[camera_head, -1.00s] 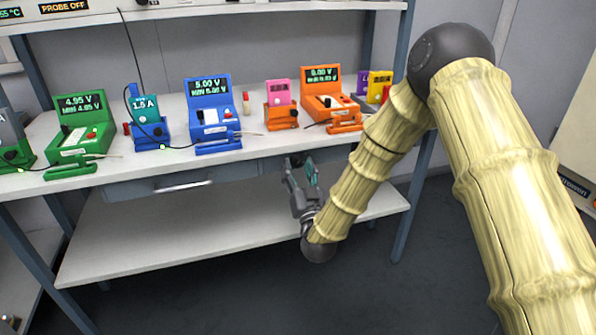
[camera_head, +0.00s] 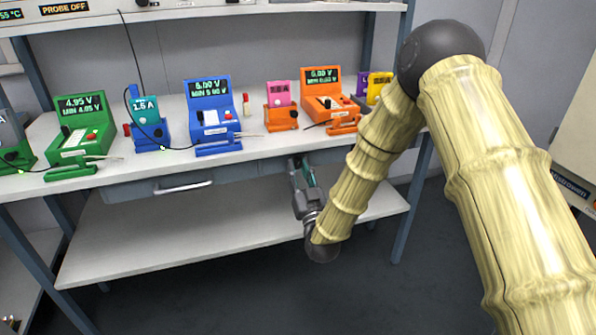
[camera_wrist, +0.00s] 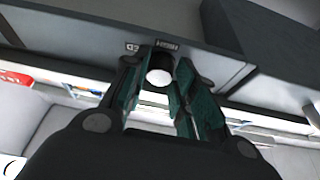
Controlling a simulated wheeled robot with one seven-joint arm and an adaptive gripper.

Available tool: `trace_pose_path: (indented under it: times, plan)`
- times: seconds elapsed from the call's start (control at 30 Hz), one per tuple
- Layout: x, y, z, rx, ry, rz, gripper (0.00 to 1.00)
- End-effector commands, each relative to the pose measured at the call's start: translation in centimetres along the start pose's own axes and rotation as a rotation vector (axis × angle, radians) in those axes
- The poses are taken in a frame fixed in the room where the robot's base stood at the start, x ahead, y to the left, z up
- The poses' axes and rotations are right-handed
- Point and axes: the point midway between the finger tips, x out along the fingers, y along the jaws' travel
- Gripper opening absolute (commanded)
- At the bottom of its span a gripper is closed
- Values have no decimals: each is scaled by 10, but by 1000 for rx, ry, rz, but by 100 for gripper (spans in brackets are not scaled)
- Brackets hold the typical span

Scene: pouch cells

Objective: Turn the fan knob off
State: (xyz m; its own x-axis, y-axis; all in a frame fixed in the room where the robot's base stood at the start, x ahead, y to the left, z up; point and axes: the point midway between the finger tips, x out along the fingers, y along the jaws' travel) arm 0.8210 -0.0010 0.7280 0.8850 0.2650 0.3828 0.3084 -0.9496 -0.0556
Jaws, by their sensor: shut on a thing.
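A knob (camera_wrist: 160,70) with a pale round face and a dark surround shows between the fingers in the wrist view. It sits on the grey panel (camera_wrist: 200,62) under the bench top, beside small upside-down labels, one reading "HIGH". My gripper (camera_wrist: 157,80) has a green-padded finger on each side of the knob and is shut on it. In the head view my gripper (camera_head: 300,168) is at the front edge of the bench, right of the drawer handle. The knob is hidden there, and its pointer position cannot be told.
The bench top (camera_head: 245,155) carries several coloured meters, including a green one (camera_head: 82,130), a blue one (camera_head: 212,115) and an orange one (camera_head: 325,98). A drawer handle (camera_head: 183,188) is left of my gripper. A lower shelf (camera_head: 170,235) lies below, clear.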

Motion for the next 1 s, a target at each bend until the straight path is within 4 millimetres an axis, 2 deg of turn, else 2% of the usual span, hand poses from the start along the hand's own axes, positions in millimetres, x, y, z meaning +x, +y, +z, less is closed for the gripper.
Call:
trace_pose_path:
  times: [0.6, 1.0]
  plan:
    - [-1, 4, 0, -404, -2, -170, 4]
    - [0, 6, 0, -500, -3, -208, 4]
